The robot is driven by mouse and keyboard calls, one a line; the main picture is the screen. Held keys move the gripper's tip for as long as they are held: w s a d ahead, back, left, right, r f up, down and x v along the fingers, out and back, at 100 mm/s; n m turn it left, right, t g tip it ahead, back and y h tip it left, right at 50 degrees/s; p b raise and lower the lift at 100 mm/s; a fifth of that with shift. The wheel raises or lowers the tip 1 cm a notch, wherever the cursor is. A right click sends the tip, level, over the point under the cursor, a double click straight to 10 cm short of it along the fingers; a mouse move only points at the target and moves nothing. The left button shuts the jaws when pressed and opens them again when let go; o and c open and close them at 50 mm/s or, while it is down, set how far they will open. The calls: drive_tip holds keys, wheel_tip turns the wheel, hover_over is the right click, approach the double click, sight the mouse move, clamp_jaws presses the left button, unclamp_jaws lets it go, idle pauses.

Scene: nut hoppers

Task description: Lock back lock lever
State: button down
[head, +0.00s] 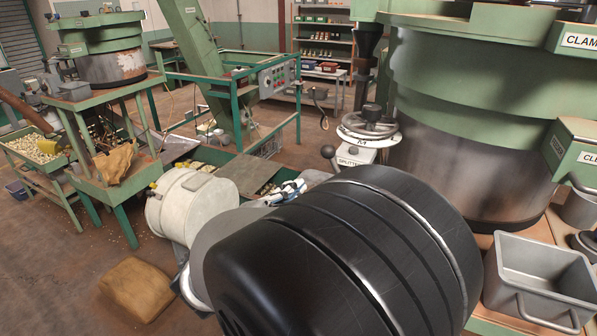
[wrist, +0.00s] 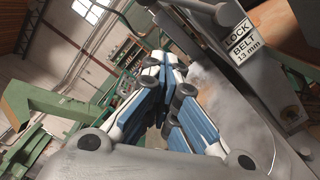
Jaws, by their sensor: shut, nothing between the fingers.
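My gripper (wrist: 170,65) has blue-and-white fingers that come together in the wrist view, shut with nothing between them. In the head view only a small part of my gripper (head: 288,192) shows past my arm. In the wrist view a plate labelled LOCK (wrist: 237,29) sits on a grey machine part at the upper right, to the right of the fingers and apart from them in the picture. I cannot make out the back lock lever for certain in either view.
A BELT 13 mm label (wrist: 246,46) sits under the LOCK plate. A handwheel (head: 368,127) and a SPLITTER block (head: 355,156) stand beside a large green hopper (head: 475,75). A grey bin (head: 540,280) is at right. Floor (head: 60,270) is open at left around a sack (head: 136,289).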

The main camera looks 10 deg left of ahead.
sight(338, 170)
drive_tip(key=w+d+r, duration=0.2)
drive_tip(key=w+d, duration=0.1)
drive_tip(key=d, duration=0.2)
drive_tip(key=shift+a, duration=0.2)
idle(0.4)
drive_tip(key=shift+r+m+b, duration=0.1)
drive_tip(key=shift+m+b, duration=0.2)
drive_tip(key=shift+b, duration=0.05)
